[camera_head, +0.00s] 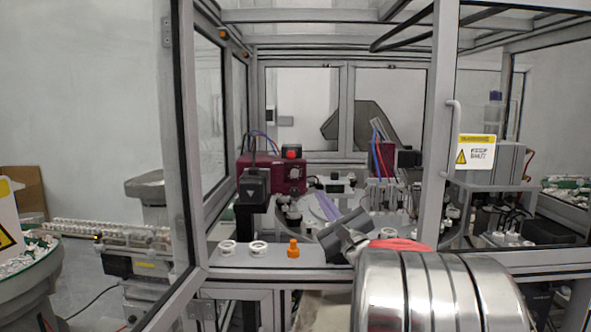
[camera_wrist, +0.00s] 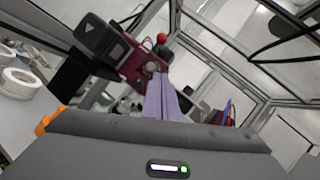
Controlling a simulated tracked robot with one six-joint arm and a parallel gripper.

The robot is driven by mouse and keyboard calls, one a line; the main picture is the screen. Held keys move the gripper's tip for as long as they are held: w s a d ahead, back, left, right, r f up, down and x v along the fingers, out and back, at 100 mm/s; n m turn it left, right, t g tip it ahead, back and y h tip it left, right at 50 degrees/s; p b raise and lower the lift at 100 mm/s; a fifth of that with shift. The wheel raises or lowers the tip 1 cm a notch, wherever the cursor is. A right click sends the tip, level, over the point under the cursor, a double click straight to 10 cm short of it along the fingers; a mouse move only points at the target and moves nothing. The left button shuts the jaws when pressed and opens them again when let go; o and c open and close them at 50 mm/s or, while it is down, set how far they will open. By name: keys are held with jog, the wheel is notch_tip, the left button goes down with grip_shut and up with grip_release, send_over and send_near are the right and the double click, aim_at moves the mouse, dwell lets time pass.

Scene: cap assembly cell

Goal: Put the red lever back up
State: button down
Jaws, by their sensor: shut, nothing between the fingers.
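A dark red machine box (camera_head: 285,175) stands on the far side of the cell. A round red knob (camera_head: 292,152) shows at its top; it is the clearest part that could be the red lever, and I cannot tell its position. The wrist view shows the knob (camera_wrist: 161,38) above the dark red box (camera_wrist: 137,66), beyond my fingertips. My gripper (camera_head: 321,197), with pale purple fingers, reaches over the round machine plate, apart from the knob. In the wrist view my gripper (camera_wrist: 160,80) is shut and empty.
A black boxy unit (camera_head: 254,188) stands in front of the red box. Two white rings (camera_head: 258,248) and an orange part (camera_head: 293,248) sit on the front ledge. The cell's frame posts (camera_head: 440,130) stand at both sides. Several small parts sit around the round plate.

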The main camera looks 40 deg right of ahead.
jog(key=shift+w+a, duration=0.1)
jog(key=shift+w, duration=0.05)
send_near(291, 154)
jog(key=w+d+f, duration=0.3)
jog(key=w+d, duration=0.1)
jog(key=shift+w+a+r, duration=0.15)
jog(key=shift+w+r, duration=0.3)
jog(key=shift+r, duration=0.25)
jog(key=shift+w+a+r, duration=0.15)
jog(key=shift+w+r, duration=0.35)
jog(key=shift+r, duration=0.15)
